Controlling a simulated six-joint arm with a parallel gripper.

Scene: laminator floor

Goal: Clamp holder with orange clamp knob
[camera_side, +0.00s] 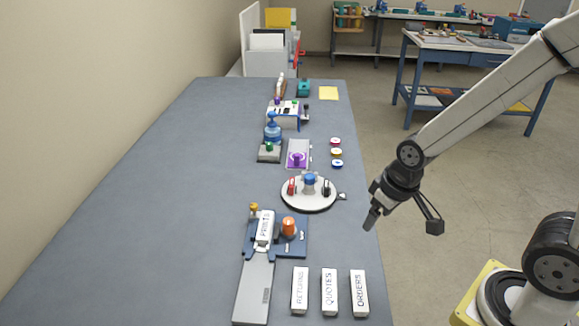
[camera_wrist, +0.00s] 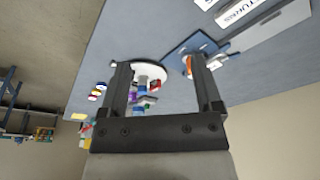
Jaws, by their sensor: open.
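The orange clamp knob (camera_side: 289,226) stands on a blue fixture (camera_side: 300,246) near the front of the bench. A white label holder (camera_side: 264,229), its lettering seeming to read PRINTS, lies in the fixture left of the knob, above a grey rail (camera_side: 254,290). My gripper (camera_side: 370,219) is in the air near the bench's right edge, to the right of the knob and apart from it. In the wrist view my gripper (camera_wrist: 159,68) is open and empty. The orange knob (camera_wrist: 188,65) shows there beside the right finger, partly hidden by it.
White holders RETURNS (camera_side: 300,290), QUOTES (camera_side: 330,292) and ORDERS (camera_side: 359,293) lie right of the rail. A white turntable (camera_side: 309,205) with red, blue and black items stands behind the fixture. Small coloured discs (camera_side: 336,152) lie farther back. The bench's left side is clear.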

